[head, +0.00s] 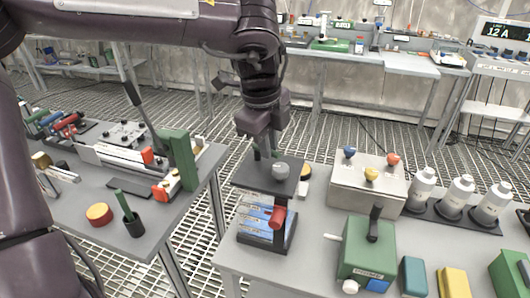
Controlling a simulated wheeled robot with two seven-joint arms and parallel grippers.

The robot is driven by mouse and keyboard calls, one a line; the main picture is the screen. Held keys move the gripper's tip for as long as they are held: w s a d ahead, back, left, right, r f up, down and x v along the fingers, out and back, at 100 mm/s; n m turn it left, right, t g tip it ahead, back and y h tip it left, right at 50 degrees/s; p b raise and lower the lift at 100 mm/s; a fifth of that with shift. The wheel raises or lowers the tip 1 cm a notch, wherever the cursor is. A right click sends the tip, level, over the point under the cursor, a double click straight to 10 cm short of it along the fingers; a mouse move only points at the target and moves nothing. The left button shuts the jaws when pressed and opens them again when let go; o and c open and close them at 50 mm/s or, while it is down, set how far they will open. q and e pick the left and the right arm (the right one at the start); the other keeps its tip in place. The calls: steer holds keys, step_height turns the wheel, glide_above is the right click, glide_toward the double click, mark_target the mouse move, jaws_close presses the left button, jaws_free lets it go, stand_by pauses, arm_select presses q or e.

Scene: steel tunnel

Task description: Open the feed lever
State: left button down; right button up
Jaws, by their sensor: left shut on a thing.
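My left gripper (265,150) points down at the back edge of a dark stand on the right-hand bench. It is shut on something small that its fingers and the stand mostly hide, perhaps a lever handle. No label that I can read marks the feed lever. A green box (366,252) nearby carries a black upright lever (375,223). My right gripper is not in view.
A metal box (366,195) with blue, yellow and red knobs stands right of the stand. White bottles (459,198) stand in a dark rack farther right. Teal and yellow blocks (453,282) lie at the front. A gap of grated floor separates the left bench (160,225).

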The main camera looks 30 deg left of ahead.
arm_select(q)
steer(key=shift+w+n+y+b, duration=0.15)
steer(key=shift+w+n+b, duration=0.15)
steer(key=shift+n, duration=0.5)
steer(key=shift+w+n+y+b, duration=0.15)
steer(key=shift+n+b, duration=0.15)
steer(key=shift+n, duration=0.5)
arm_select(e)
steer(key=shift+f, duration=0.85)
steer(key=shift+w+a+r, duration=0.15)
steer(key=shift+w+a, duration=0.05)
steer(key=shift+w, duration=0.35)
arm_select(q)
steer(key=c, duration=1.5)
jaws_free()
steer(key=shift+o, duration=0.3)
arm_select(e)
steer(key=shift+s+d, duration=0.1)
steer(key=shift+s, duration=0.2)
